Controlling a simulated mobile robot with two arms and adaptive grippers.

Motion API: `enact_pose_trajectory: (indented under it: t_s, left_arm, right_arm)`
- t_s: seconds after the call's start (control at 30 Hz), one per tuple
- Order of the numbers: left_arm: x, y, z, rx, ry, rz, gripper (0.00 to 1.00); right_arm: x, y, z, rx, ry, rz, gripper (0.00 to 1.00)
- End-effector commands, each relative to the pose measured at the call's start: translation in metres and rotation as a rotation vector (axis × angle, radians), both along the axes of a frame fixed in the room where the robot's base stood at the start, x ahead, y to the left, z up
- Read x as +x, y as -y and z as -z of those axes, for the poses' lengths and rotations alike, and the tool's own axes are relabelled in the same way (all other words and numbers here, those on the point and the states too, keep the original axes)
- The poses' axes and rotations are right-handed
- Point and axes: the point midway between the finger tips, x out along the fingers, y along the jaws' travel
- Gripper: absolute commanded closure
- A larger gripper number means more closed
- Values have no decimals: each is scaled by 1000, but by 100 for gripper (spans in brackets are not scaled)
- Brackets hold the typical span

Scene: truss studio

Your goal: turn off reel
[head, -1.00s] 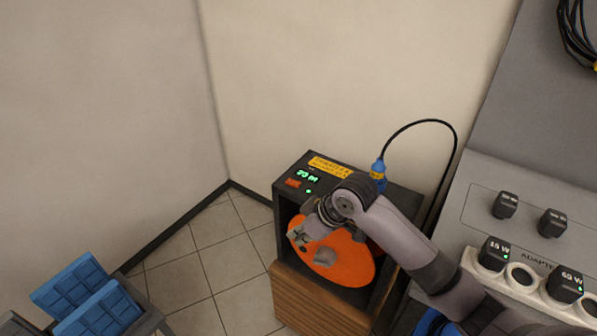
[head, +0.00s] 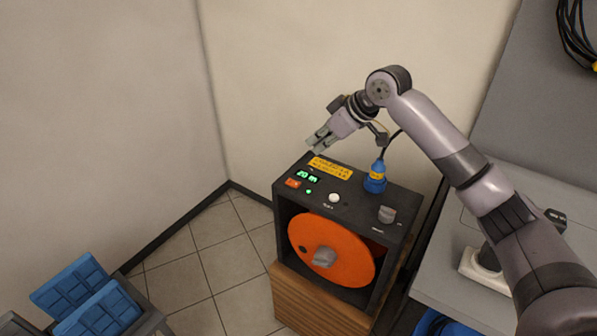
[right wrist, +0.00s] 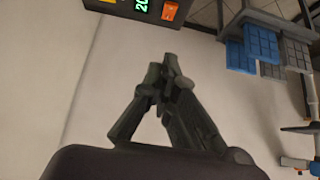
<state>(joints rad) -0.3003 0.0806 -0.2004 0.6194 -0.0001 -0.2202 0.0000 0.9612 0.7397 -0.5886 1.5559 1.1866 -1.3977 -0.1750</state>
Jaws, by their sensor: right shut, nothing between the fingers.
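The reel (head: 333,248) is an orange disc with a grey hub, set in the open front of a dark box on a wooden stand. The box top (head: 350,190) carries an orange-red rocker switch (head: 293,183), a green display (head: 306,175) reading about 20 m, a small green light, a white button (head: 334,197) and a grey knob (head: 387,214). My right gripper (head: 317,143) is shut and empty, above the back left of the box. In the right wrist view the switch (right wrist: 170,11) and display show at the top edge, apart from the fingers. My left gripper is out of view.
A blue plug (head: 376,177) with a black cable stands on the box top. A grey adapter bench (head: 450,270) is at the right, partly behind my right arm. Blue crates (head: 80,290) sit at the lower left. Tiled floor (head: 205,260) between is clear.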

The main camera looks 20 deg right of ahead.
Motion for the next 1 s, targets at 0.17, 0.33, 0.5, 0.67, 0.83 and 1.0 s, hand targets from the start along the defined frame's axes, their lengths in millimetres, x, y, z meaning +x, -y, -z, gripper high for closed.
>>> enact_pose_trajectory:
  t_s: [0.17, 0.33, 0.5, 0.67, 0.83, 1.0]
  left_arm:
    - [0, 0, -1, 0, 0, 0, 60]
    - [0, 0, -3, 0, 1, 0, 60]
    - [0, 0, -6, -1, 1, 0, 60]
    - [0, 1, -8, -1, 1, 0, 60]
    - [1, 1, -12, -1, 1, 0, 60]
    - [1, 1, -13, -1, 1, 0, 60]
  right_arm:
    - [3, -3, 5, 1, -2, 0, 100]
    - [15, -13, 25, 1, -3, -1, 100]
    - [33, -28, 54, 2, -3, 0, 100]
    - [49, -40, 80, 0, -3, 0, 100]
    - [46, -36, 106, -1, -3, 1, 100]
    - [45, -35, 117, -2, 0, 0, 100]
